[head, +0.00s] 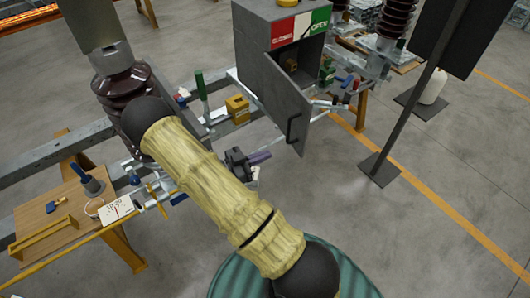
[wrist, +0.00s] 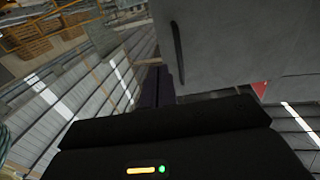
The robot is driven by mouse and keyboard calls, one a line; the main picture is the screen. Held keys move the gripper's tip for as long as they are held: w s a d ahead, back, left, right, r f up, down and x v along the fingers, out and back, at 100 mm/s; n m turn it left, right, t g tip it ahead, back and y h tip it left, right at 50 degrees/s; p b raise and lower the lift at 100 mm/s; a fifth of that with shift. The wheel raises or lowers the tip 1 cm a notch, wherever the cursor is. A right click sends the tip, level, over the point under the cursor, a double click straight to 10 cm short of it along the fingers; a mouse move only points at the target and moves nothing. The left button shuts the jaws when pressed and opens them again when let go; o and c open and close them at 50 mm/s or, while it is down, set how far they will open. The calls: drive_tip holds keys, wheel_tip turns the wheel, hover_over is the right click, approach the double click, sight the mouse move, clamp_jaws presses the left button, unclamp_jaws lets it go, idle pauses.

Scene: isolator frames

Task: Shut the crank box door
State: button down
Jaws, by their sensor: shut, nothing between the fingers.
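The grey crank box (head: 258,38) stands at the upper middle of the head view, with a red "CLOSED" and green "OPEN" label on top of its front. Its door (head: 272,108) stands open, swung out toward me, with a dark handle (head: 291,127) near its free edge. The inside of the box shows to the right of the door. My gripper (head: 262,157) is shut and empty, lower left of the door and apart from it in the picture. In the wrist view the door (wrist: 240,42) fills the upper right, right of my dark fingers (wrist: 158,85).
A yellow block (head: 238,106) and a green-handled lever (head: 201,88) sit on the metal frame left of the door. A wooden table (head: 58,212) is at the left. A dark post on a base plate (head: 379,170) stands right. Floor between door and post is clear.

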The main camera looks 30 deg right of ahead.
drive_tip(key=p, duration=0.5)
approach(303, 141)
drive_tip(key=d, duration=0.5)
drive_tip(key=shift+s+d+r, duration=0.2)
drive_tip(key=shift+s+r, duration=0.15)
drive_tip(key=shift+r, duration=0.05)
drive_tip(key=shift+d+f, duration=0.2)
drive_tip(key=shift+d, duration=0.5)
drive_tip(key=shift+d, duration=0.1)
